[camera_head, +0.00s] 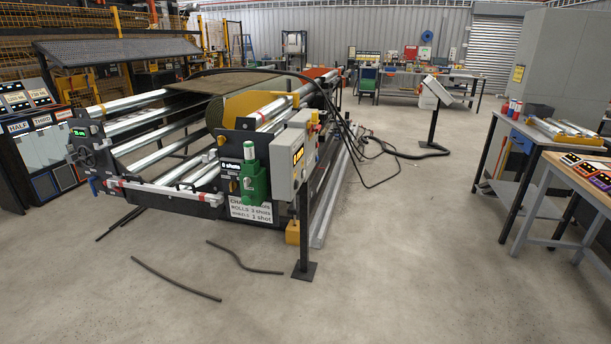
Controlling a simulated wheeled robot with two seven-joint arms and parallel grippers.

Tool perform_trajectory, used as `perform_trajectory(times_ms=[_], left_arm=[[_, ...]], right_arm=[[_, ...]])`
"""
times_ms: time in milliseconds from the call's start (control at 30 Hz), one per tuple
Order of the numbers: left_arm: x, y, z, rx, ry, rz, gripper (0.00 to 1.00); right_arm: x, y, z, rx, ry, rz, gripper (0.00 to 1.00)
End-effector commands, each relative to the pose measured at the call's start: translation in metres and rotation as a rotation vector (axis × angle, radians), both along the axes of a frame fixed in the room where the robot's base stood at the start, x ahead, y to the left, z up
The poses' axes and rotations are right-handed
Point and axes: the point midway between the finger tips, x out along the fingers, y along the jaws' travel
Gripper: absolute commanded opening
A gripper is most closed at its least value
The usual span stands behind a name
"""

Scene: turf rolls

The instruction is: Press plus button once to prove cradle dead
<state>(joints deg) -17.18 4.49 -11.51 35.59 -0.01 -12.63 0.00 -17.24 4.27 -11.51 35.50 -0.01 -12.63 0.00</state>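The cradle (150,150) is a long dark frame with several silver rollers. It runs from the left foreground toward the back. A grey control box (291,160) with a small orange display stands on a black post at the cradle's near right corner. A plus button cannot be made out on it at this size. A green unit (254,180) is mounted on the cradle's end beside the box, above a white sign (251,210) with black lettering about rolls and shots. A small green display (79,133) sits on the left end. Neither of my grippers shows.
Dark loose strips (175,278) lie on the floor in front. Black cables (395,150) trail on the floor right of the cradle. A second post-mounted panel (437,90) stands farther back. Workbenches (530,135) line the right. The centre-right floor is clear.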

Motion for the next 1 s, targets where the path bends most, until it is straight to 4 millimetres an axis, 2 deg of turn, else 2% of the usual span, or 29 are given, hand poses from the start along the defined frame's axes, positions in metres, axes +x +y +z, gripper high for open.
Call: perform_trajectory(times_ms=[33, 200, 1000], left_arm=[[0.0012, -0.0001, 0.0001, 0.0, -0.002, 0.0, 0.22], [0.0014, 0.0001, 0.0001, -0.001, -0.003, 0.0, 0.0], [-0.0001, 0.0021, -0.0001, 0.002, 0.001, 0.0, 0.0]], right_arm=[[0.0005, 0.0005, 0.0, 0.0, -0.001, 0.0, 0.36], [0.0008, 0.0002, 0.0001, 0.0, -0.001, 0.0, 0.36], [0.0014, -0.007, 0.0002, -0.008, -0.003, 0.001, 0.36]])
